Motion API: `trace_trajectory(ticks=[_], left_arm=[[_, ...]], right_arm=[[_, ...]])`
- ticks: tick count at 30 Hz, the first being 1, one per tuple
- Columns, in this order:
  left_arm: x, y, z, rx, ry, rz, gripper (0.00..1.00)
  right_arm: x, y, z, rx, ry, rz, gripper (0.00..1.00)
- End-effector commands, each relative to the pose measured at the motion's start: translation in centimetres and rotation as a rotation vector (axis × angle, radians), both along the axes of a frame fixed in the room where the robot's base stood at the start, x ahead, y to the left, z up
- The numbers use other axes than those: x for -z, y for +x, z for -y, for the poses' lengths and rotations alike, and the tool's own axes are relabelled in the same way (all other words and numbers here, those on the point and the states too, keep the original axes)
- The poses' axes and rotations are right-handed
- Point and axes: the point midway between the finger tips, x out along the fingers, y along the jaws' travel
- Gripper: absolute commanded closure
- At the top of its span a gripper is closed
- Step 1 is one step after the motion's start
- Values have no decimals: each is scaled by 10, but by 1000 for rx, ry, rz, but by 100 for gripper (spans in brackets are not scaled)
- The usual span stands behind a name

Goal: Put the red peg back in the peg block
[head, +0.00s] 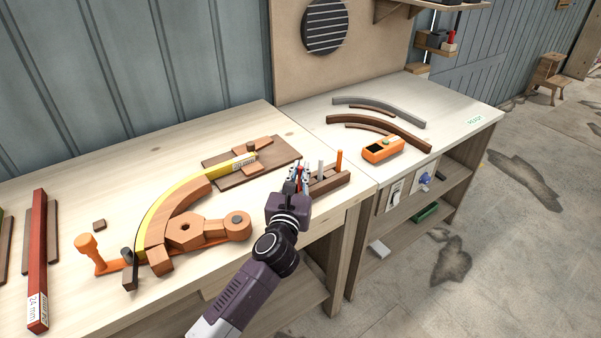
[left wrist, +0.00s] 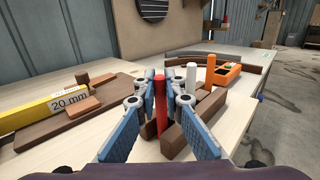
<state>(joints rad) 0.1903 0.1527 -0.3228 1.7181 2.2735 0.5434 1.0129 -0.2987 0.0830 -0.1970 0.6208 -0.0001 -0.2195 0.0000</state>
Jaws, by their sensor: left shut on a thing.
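The red peg (left wrist: 160,104) stands upright between the fingers of my left gripper (left wrist: 160,101) in the left wrist view. The gripper is shut on it. In the head view my left gripper (head: 299,176) is at the left end of the brown peg block (head: 330,183), and its fingers mostly hide the peg. The block also shows in the left wrist view (left wrist: 211,104), with a white peg (left wrist: 192,77) and an orange peg (left wrist: 210,70) upright in it. The red peg's lower end is at the block's near end; I cannot tell whether it is in a hole. My right gripper is not in view.
Left of the gripper, a yellow 20 mm strip (head: 158,205) curves along wooden form blocks, by a brown board (head: 276,155). A red 24 mm bar (head: 38,260) lies far left. An orange device (head: 382,149) and curved strips (head: 375,125) lie on the right-hand bench.

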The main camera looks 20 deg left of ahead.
Motion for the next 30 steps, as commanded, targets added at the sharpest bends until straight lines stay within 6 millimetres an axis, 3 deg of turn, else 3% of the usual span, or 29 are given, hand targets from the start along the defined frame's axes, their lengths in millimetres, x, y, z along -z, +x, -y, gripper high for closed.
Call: trace_trajectory(ticks=[9,10,15,25,30], left_arm=[[3,0,0,0,0,0,100],[3,0,0,0,0,0,90],[2,0,0,0,0,0,74],[-4,0,0,0,1,1,74],[0,-25,3,2,1,-1,74]], right_arm=[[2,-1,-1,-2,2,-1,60],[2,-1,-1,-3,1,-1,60],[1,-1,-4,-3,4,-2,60],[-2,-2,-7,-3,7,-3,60],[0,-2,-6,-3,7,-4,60]])
